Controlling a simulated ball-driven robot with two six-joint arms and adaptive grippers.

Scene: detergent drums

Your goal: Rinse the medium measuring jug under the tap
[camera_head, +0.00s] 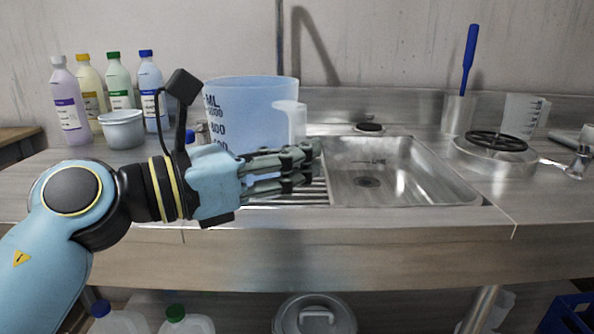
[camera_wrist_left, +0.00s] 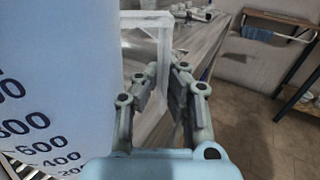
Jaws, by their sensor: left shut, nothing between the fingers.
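A large pale blue measuring jug (camera_head: 250,112) with dark ML marks stands upright on the left drainer. Its pale handle (camera_head: 291,124) points right. A smaller clear measuring jug (camera_head: 521,116) stands at the right; I cannot tell which is the medium one. My left gripper (camera_head: 314,163) is shut and empty, in front of the large jug near its handle. In the left wrist view the jug's marked wall (camera_wrist_left: 55,85) fills the left, and the handle (camera_wrist_left: 148,22) shows close by the fingers (camera_wrist_left: 163,78). No tap spout is clear. My right gripper is out of view.
The empty steel sink (camera_head: 400,170) lies right of my gripper, with a dark round fitting (camera_head: 369,128) behind it. Several bottles (camera_head: 118,82) and a white pot (camera_head: 122,130) stand left. A blue-handled brush (camera_head: 469,60) in a clear beaker and a round black-topped device (camera_head: 497,143) stand right.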

